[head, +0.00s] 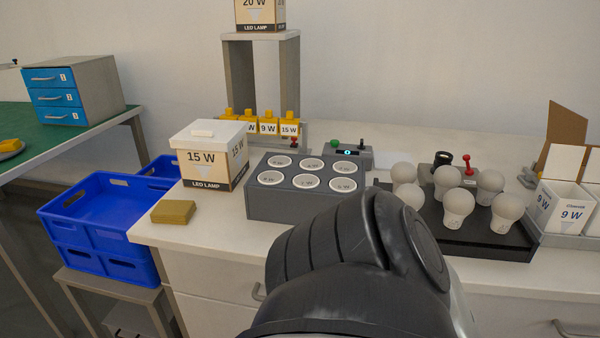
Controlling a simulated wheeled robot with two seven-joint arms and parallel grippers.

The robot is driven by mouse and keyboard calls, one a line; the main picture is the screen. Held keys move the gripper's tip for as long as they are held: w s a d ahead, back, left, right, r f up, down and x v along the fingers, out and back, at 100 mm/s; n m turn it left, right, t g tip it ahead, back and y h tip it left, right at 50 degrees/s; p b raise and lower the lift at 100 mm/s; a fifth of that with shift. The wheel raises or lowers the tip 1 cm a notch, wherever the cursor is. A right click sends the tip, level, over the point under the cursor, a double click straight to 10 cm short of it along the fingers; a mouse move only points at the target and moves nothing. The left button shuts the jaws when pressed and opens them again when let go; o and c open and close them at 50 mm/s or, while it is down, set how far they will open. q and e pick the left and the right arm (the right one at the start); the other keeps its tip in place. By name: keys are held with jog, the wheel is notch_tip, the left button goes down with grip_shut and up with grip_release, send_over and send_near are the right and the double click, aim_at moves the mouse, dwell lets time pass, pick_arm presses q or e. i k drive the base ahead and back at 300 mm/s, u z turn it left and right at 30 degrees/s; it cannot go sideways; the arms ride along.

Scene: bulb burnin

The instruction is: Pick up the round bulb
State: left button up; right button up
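Several round white bulbs (458,203) stand upright on a black tray (482,238) at the right of the white bench. The front-left bulb (411,196) is partly hidden behind a dark arm part of mine in the middle foreground. I cannot tell which single bulb the task names. Neither gripper shows in the head view, and no fingertips are visible near the bulbs.
A grey block with several round sockets (252,202) stands left of the tray. A 15 W box (208,160) and a tan block (173,212) lie further left. White 9 W cartons (566,209) stand right. Blue crates (99,225) are left of the bench.

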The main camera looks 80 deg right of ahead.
aim_at(508, 208)
jog(key=u, duration=0.35)
jog(key=k, duration=1.7)
jog(key=z, duration=1.15)
